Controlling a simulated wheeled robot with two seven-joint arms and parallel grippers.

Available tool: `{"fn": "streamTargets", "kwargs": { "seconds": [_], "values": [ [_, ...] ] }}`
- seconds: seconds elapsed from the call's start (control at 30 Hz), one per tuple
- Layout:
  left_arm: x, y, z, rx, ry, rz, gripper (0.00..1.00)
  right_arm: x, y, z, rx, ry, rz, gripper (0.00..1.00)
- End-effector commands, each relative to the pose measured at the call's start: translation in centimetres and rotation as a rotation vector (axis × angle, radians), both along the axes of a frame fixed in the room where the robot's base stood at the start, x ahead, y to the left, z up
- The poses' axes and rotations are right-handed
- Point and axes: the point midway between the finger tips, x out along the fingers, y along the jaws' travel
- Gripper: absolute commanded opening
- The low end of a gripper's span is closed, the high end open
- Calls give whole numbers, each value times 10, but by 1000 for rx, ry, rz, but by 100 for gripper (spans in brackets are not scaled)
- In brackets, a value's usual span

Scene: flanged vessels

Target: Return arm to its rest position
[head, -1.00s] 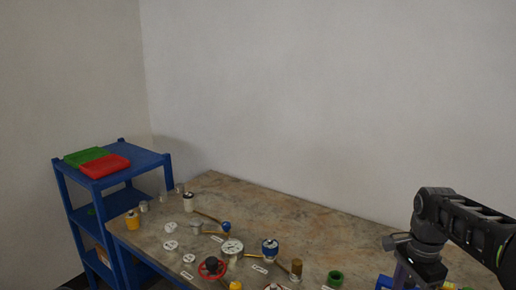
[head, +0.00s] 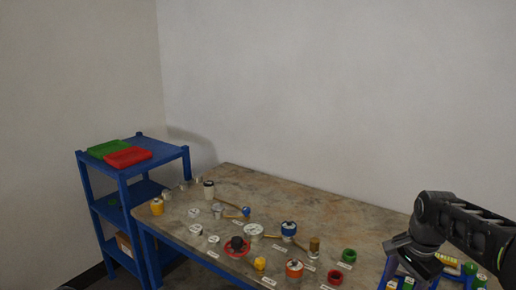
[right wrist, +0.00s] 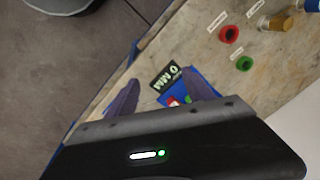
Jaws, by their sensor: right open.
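My right arm (head: 462,232) reaches in from the right edge of the head view, over the right end of the table. My right gripper (right wrist: 160,92) shows in the right wrist view with its two dark fingers apart and nothing held between them. Beyond the fingers lie a dark label (right wrist: 166,74) and part of a blue tray (right wrist: 203,77) with red and green items, apparently below the gripper. In the head view the fingertips are hard to make out. My left gripper is not in view.
The stone-topped table (head: 330,213) holds several flanged vessels, including an orange one (head: 294,269) and a green ring (head: 349,255). A blue shelf (head: 165,157) with a red tray (head: 128,156) and a green tray (head: 108,148) stands at the left. Grey floor (right wrist: 60,70) shows beside the table.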

Motion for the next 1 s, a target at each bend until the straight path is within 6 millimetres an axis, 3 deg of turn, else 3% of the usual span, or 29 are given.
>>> {"fn": "streamTargets", "kwargs": {
  "seconds": [0.13,0.27,0.37,0.47,0.53,0.67,0.8,0.9,1.0],
  "values": [
    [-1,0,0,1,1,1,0,23,14,-11,-16,-97,140,60],
    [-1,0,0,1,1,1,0,44,39,-39,-36,-179,304,60],
    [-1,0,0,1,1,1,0,55,67,-74,-52,-236,450,60],
    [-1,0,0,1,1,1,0,56,104,-123,-67,-287,614,60],
    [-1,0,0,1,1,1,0,47,134,-164,-74,-315,730,60],
    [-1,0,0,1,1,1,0,6,185,-239,-71,-340,908,60],
    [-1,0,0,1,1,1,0,-71,232,-307,-28,-317,1039,60],
    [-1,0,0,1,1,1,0,-133,259,-339,35,-268,1085,60],
    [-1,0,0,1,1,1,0,-186,277,-357,114,-202,1093,60]
  ]
}}
